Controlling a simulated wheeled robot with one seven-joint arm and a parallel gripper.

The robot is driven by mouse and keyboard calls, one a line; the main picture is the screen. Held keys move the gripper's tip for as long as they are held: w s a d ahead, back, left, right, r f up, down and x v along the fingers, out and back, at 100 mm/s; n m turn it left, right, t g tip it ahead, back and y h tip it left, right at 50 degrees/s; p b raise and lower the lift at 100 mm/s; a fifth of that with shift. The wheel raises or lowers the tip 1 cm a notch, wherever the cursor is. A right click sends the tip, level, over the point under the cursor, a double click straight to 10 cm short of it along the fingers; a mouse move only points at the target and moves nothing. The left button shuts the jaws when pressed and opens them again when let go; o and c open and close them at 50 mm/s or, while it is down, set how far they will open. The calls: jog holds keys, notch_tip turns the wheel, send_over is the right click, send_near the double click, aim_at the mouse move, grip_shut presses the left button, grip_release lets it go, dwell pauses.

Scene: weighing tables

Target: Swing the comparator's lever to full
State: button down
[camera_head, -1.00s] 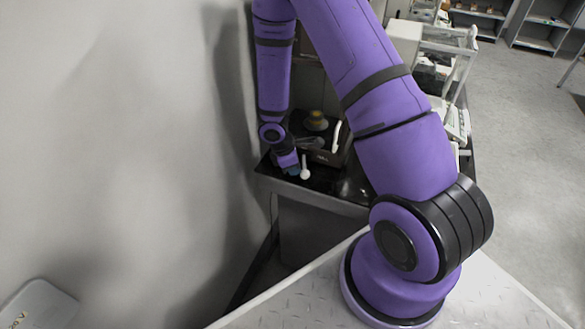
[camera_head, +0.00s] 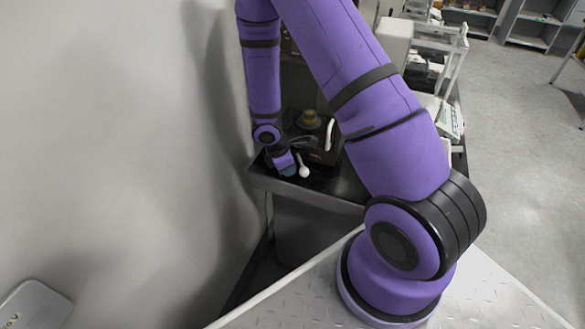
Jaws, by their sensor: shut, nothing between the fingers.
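The comparator is a dark box (camera_head: 322,156) on the black table near the wall, partly hidden behind my arm. A thin white lever with a round white knob (camera_head: 304,172) sticks out at its near left side, its stem leaning with the knob end to the right. My gripper (camera_head: 288,171) is low over the table at the end of the purple wrist, just left of the knob. It is shut and empty. Its fingertips are too small and hidden to make out, and I cannot tell whether they touch the lever.
A yellowish round piece (camera_head: 310,118) stands behind the lever, and a white curved handle (camera_head: 329,134) is at the box's right. The grey wall (camera_head: 120,150) is close on the left. White instruments (camera_head: 440,115) stand farther right, past my upper arm. Open floor lies beyond.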

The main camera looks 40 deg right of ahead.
jog(key=a+v, duration=0.1)
jog(key=v, duration=1)
jog(key=shift+a+f, duration=0.3)
jog(key=s+d+r+m+t, duration=0.1)
jog(key=s+r+m, duration=0.25)
jog(key=r, duration=0.75)
jog(key=s+r+m+t, duration=0.2)
jog(key=r+m, duration=0.2)
jog(key=r, duration=0.7)
jog(key=s+a+r+m+t+y, duration=0.1)
jog(key=s+r+m, duration=0.2)
jog(key=s+r, duration=0.3)
jog(key=s+a+r+m+t+y, duration=0.1)
jog(key=s+r+m+t+y, duration=0.1)
jog(key=s+r+m, duration=0.2)
jog(key=s+r, duration=0.3)
jog(key=s, duration=0.4)
jog(key=shift+a+t, duration=0.3)
